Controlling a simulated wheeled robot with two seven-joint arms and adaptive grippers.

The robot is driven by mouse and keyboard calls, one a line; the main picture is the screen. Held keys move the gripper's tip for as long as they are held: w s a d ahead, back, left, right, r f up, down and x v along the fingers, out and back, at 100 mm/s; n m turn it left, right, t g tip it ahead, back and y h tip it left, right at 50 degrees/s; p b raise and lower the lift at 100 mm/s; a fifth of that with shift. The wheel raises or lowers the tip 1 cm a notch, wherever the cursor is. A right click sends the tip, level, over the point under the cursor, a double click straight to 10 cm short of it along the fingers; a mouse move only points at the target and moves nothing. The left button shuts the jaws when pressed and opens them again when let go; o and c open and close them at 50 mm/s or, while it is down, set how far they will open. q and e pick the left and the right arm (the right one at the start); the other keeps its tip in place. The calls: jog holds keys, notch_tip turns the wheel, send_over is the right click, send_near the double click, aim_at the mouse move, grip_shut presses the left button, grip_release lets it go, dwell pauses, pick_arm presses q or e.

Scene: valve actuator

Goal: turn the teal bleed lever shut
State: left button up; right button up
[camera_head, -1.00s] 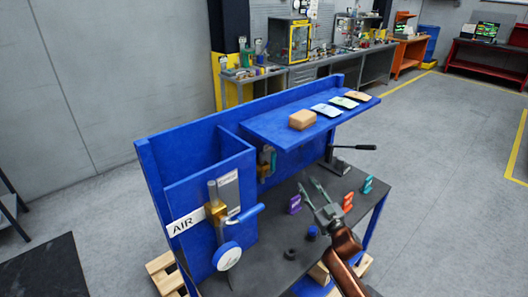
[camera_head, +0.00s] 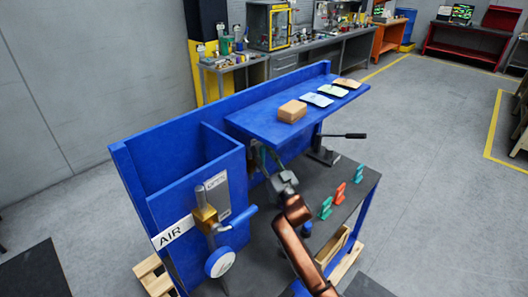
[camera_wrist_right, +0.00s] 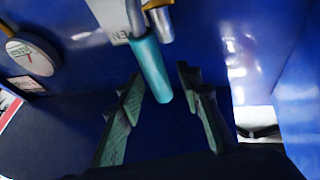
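The teal bleed lever (camera_wrist_right: 150,65) shows in the right wrist view as a teal grip hanging from a metal and brass fitting (camera_wrist_right: 158,18). My right gripper (camera_wrist_right: 160,78) is open, with one finger on each side of the lever's lower end. A gap shows on both sides, so the fingers do not seem closed on it. In the head view my right gripper (camera_head: 264,160) reaches under the blue shelf, and the lever there cannot be told apart from it. My left gripper is not in view.
The blue shelf (camera_head: 270,125) carries a brown block (camera_head: 292,111) and several packets. A blue-handled valve (camera_head: 205,215) with a gauge (camera_head: 221,262) stands on the left panel. Teal and red pieces (camera_head: 340,190) stand on the dark bench top (camera_head: 350,185).

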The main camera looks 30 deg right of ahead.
jog(key=shift+w+a+r, duration=0.1)
jog(key=shift+w, duration=0.15)
jog(key=shift+s, duration=0.1)
jog(key=shift+c, duration=0.3)
grip_shut()
